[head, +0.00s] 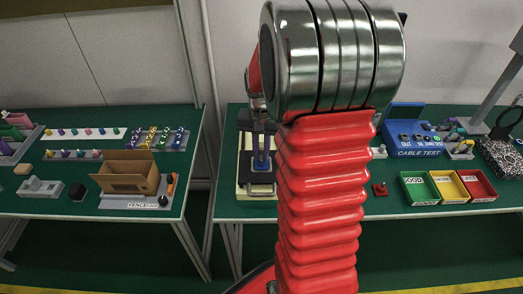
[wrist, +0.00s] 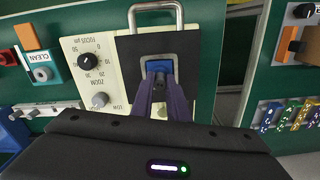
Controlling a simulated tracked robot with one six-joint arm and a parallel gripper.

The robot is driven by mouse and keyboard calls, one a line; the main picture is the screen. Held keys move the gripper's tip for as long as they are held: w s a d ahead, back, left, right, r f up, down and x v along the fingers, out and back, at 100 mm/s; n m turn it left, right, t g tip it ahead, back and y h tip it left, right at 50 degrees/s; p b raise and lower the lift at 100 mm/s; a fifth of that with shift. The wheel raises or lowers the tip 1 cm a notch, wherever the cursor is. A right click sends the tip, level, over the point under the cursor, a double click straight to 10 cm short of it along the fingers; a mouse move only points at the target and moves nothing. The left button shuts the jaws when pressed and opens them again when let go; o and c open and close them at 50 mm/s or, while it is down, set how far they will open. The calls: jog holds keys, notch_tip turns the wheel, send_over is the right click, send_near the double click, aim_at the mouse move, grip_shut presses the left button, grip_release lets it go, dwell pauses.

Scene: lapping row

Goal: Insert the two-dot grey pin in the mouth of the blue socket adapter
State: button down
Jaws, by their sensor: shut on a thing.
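My gripper (wrist: 159,80) reaches up the wrist view, its two dark purple-grey fingers close together. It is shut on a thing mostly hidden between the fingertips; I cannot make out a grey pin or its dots. A blue piece (wrist: 158,66) shows just beyond the tips, in a grey-framed opening of a black plate (wrist: 187,58). It may be the blue socket adapter; its mouth is not visible, and I cannot tell whether the tips touch it.
The plate, with a metal handle (wrist: 154,8), lies on a cream box (wrist: 95,75) with knobs. On the left table stand racks of coloured pieces (head: 85,132) and an open cardboard box (head: 130,180). Right of my arm are a blue cable tester (head: 415,145) and coloured bins (head: 450,187).

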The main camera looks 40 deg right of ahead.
aim_at(261, 153)
jog(key=shift+f, duration=0.1)
jog(key=c, duration=1.6)
grip_release()
jog(key=shift+c, duration=0.2)
notch_tip(261, 153, up, 14)
jog(key=shift+f, duration=0.15)
